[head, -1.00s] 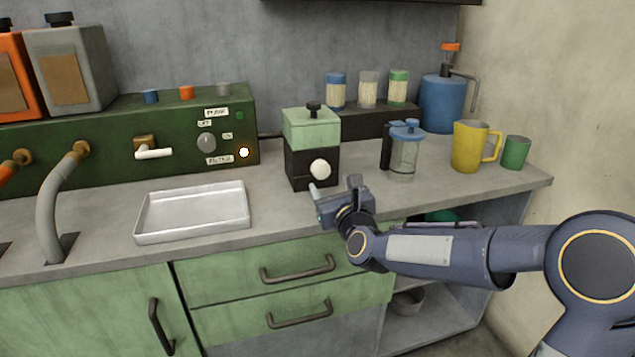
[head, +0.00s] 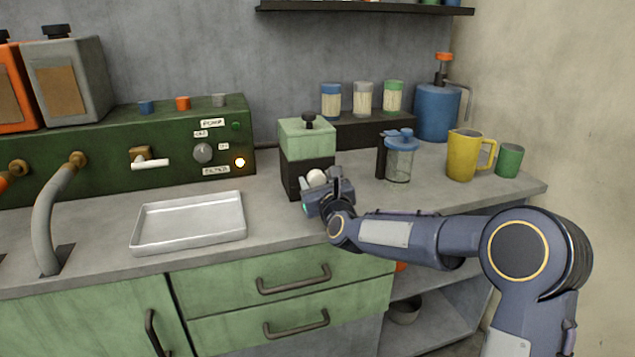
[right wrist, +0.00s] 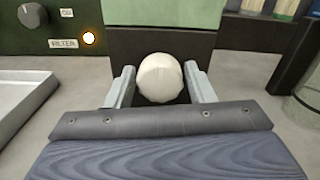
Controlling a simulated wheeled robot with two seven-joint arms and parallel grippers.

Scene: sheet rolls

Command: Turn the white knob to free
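The white knob (head: 316,177) is round and sits on the front of a black box with a pale green top (head: 306,138). In the right wrist view the knob (right wrist: 160,78) is between the two fingers of my right gripper (right wrist: 161,84). The fingers stand apart, one on each side, with narrow gaps to the knob. In the head view my right gripper (head: 326,190) is right in front of the box and covers the lower part of the knob. No marking on the knob is readable. My left gripper is out of view.
A metal tray (head: 190,241) lies left of the box. A green panel (head: 90,172) with a grey dial (head: 202,153) and a lit lamp (head: 240,162) stands behind it. A glass press (head: 399,162) and yellow jug (head: 464,157) stand to the right.

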